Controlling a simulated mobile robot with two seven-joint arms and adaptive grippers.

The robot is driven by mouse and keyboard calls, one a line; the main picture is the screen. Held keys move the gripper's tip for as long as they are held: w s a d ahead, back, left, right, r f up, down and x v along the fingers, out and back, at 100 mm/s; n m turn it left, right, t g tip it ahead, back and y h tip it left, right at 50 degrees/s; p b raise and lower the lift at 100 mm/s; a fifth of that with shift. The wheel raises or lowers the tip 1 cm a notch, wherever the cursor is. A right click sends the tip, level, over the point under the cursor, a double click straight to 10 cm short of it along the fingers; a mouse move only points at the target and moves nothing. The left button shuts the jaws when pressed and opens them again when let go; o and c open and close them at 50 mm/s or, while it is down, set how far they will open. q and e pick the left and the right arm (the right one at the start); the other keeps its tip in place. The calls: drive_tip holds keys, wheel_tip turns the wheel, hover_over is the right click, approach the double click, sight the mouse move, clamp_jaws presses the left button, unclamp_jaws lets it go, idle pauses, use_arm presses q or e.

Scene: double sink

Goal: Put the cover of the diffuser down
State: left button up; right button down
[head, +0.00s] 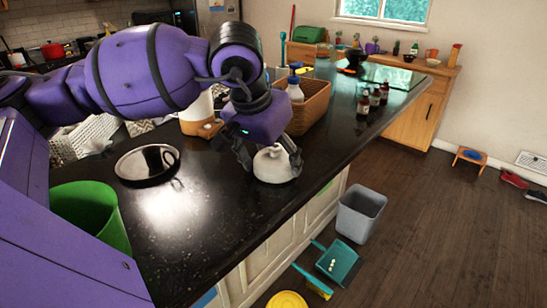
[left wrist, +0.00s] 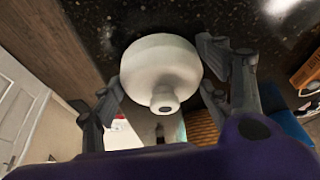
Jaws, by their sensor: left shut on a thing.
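The white diffuser cover (head: 273,164) is a rounded dome with a short neck, low over or on the black countertop near its front edge; I cannot tell if it touches. My left gripper (head: 268,158) has its fingers on both sides of the cover and is shut on it. In the left wrist view the cover (left wrist: 161,72) sits between the two fingers (left wrist: 163,90), neck towards the camera. A white diffuser body with a wooden-coloured base (head: 200,125) stands on the counter behind my arm, partly hidden by it. My right gripper is not in view.
A round metal tray or lid (head: 147,164) and a green bin (head: 92,212) are to the left. A wicker basket (head: 312,105) with bottles stands behind the gripper. Small dark bottles (head: 363,102) stand farther right. The counter (head: 215,222) is clear in front.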

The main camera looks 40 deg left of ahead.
use_arm(q)
drive_tip(key=shift+f, duration=0.25)
drive_tip(key=o, duration=1.2)
drive_tip(key=shift+c, duration=0.2)
drive_tip(key=shift+r, duration=0.1)
drive_tip(key=shift+s+r, duration=0.15)
drive_tip(key=shift+r, duration=0.45)
drive_tip(key=v, duration=1.1)
drive_tip(key=shift+p, duration=0.45)
